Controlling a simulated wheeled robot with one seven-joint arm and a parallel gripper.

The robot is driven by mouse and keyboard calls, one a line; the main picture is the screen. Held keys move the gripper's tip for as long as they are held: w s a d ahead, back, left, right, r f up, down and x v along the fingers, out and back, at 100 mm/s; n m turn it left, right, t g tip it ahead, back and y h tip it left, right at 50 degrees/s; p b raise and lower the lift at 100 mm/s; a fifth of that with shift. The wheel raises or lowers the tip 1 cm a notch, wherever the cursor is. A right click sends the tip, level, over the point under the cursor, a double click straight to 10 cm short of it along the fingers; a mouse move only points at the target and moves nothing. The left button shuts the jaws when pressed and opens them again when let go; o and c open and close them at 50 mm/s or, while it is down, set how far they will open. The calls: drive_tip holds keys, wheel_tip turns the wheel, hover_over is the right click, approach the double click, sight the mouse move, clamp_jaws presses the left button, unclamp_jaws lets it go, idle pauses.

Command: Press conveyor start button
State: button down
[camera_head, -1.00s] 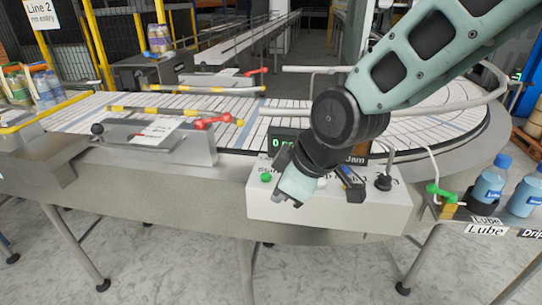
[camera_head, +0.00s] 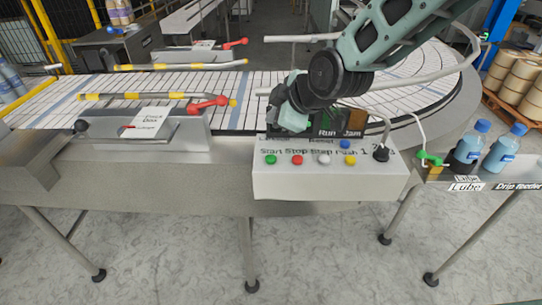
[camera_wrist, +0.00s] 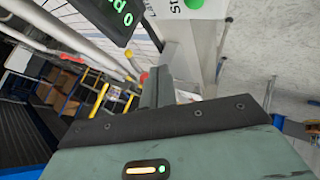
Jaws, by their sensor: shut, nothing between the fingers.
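The green start button (camera_head: 270,160) is the leftmost on the front of a white control box (camera_head: 330,188), above whose buttons "Start Stop Step Push" is printed. Red (camera_head: 297,160), white (camera_head: 324,159) and yellow (camera_head: 350,160) buttons sit to its right. My gripper (camera_head: 288,124) is shut and empty, above and slightly right of the green button, in front of the display. In the wrist view the shut fingers (camera_wrist: 165,68) point toward the box, and the green button (camera_wrist: 194,4) shows at the top edge. A gap to the button is visible in the head view.
A blue button (camera_head: 345,143) and a black knob (camera_head: 381,153) are on the box top. The dark display (camera_head: 352,122) stands behind it, partly hidden by my arm. The slatted conveyor (camera_head: 190,88) lies behind. Lube bottles (camera_head: 468,146) stand at right. The floor in front is clear.

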sight(274, 160)
drive_tip(key=shift+f+b, duration=3.05)
drive_tip(key=shift+f, duration=1.35)
drive_tip(key=shift+f, duration=0.1)
drive_tip(key=shift+f+b, duration=0.3)
drive_tip(key=shift+b, duration=0.2)
